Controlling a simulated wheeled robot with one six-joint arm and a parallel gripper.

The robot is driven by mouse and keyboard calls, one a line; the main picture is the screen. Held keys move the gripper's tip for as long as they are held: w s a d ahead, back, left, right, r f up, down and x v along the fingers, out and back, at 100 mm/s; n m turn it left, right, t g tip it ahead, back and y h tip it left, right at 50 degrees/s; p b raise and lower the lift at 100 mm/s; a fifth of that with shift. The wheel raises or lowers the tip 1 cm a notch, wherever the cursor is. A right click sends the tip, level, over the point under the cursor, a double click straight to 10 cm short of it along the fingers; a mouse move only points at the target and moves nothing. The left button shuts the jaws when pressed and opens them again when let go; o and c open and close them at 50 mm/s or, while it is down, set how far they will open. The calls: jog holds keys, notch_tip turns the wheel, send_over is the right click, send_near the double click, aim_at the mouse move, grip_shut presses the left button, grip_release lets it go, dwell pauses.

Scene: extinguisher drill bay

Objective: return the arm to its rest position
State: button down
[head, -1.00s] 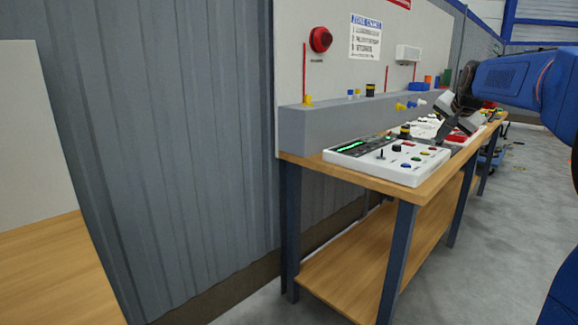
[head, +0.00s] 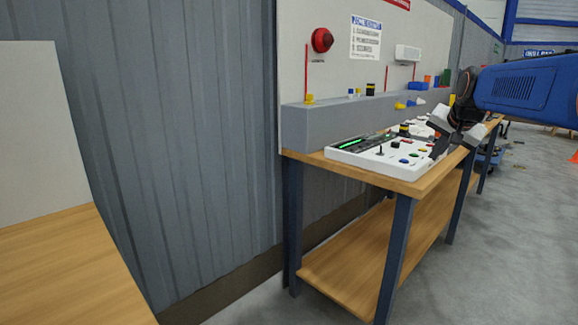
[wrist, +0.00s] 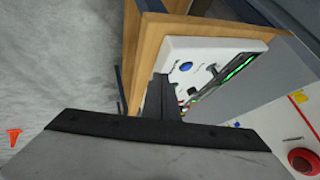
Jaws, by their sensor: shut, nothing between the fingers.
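My gripper (head: 436,146) is at the right in the head view, at the end of my blue arm, in front of the bench's right part. Its dark fingers hang down near the right end of a white control panel (head: 372,157). In the wrist view the gripper (wrist: 162,84) is shut with nothing between its fingers, and it covers part of the panel (wrist: 190,45). I cannot tell whether the fingertips touch anything. The panel has coloured buttons, a small joystick and a green lit strip.
The wooden bench (head: 415,184) stands along the wall, with a grey ledge (head: 340,124) behind the panel. A red alarm dome (head: 322,40) and a sign (head: 366,37) are on the board. Another wooden surface (head: 60,275) is at left. Open floor lies right, with an orange cone (head: 574,157).

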jog(key=s+a+f+n+g, duration=0.1)
jog(key=s+a+f+n, duration=0.2)
jog(key=s+f, duration=0.5)
jog(key=s+a+f+n+g, duration=0.1)
jog(key=s+a+f+n, duration=0.2)
jog(key=s, duration=1.4)
jog(key=s+a+f+n+g+y, duration=0.1)
jog(key=s+a+f+n, duration=0.1)
jog(key=s+a+f, duration=0.5)
jog(key=s+f, duration=0.6)
jog(key=shift+s+a+n, duration=0.15)
jog(key=shift+n, duration=0.25)
jog(key=shift+r, duration=0.1)
